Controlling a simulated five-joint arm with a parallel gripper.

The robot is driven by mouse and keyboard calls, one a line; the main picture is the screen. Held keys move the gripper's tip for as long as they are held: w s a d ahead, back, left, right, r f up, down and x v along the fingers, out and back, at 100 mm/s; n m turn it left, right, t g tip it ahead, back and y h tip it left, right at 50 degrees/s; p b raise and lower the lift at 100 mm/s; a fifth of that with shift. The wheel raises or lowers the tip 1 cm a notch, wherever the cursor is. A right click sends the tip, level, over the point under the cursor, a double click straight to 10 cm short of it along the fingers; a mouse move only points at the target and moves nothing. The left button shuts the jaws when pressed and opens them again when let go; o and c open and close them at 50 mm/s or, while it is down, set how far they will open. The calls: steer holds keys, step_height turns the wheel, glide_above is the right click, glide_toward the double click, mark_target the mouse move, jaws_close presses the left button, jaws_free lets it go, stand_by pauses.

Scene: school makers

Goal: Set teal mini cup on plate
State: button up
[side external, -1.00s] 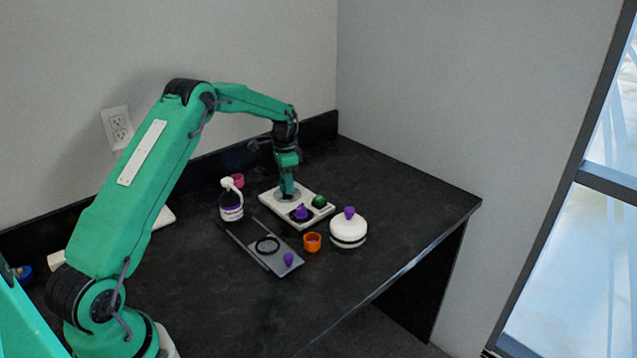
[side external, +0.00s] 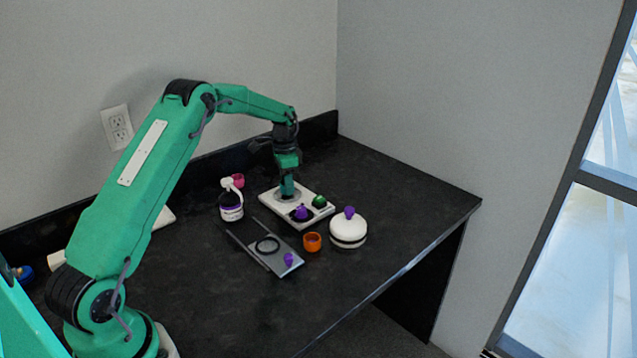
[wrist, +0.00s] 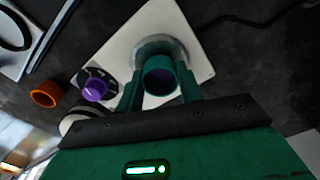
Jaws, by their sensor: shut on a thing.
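The teal mini cup (wrist: 160,80) is between the two green fingers of my gripper (wrist: 160,88) in the wrist view. My gripper is shut on it. The cup's opening shows a dark purple inside. The round grey plate (wrist: 158,44) is directly beyond the cup, on a white base (wrist: 118,45). Whether the cup touches the plate cannot be told. In the side view, my gripper (side external: 287,190) is low over the plate (side external: 280,196), and the cup cannot be made out from my fingers.
A purple knob (side external: 301,212) on a black dial and a green ball (side external: 319,201) are on the white base's near side. The front right table is clear.

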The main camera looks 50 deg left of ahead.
steer(key=shift+f, duration=0.4)
steer(key=o, duration=0.7)
steer(key=shift+r, duration=0.1)
step_height(320, 180, up, 11)
steer(key=shift+f, duration=0.1)
stand_by(1.4)
stand_by(0.4)
